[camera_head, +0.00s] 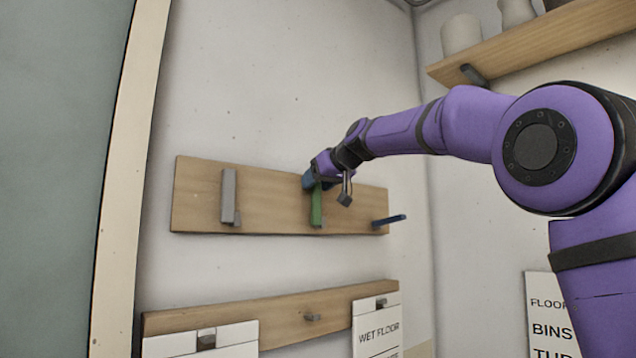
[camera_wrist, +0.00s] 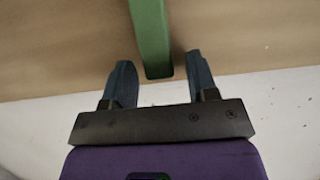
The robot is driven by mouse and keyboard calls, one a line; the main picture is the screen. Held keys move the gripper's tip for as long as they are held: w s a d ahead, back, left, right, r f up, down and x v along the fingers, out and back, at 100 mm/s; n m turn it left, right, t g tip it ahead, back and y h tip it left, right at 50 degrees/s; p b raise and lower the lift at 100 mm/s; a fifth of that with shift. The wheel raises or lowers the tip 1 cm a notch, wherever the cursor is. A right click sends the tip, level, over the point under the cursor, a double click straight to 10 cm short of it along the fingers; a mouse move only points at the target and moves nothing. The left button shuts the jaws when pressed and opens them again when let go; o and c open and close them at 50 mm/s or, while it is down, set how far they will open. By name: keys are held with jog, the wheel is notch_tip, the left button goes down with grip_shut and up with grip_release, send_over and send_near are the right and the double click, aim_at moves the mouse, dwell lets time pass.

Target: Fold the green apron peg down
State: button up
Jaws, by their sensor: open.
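The green peg (camera_head: 317,207) stands upright, flat along the wooden board (camera_head: 272,205) on the wall. In the wrist view the green peg (camera_wrist: 150,35) reaches down from the top edge, and its free end lies between the two blue fingers. My gripper (camera_head: 322,180) is at the upper end of the peg in the head view and hides part of it. In the wrist view my gripper (camera_wrist: 160,70) is open, with a gap on each side of the peg. I cannot tell how far the fingertips are from the board.
A grey peg (camera_head: 228,196) stands upright at the left of the board. A blue peg (camera_head: 390,220) sticks out at the right. A lower board (camera_head: 275,312) carries hanging signs. A shelf (camera_head: 540,45) with pots is at the upper right.

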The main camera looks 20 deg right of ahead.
grip_shut()
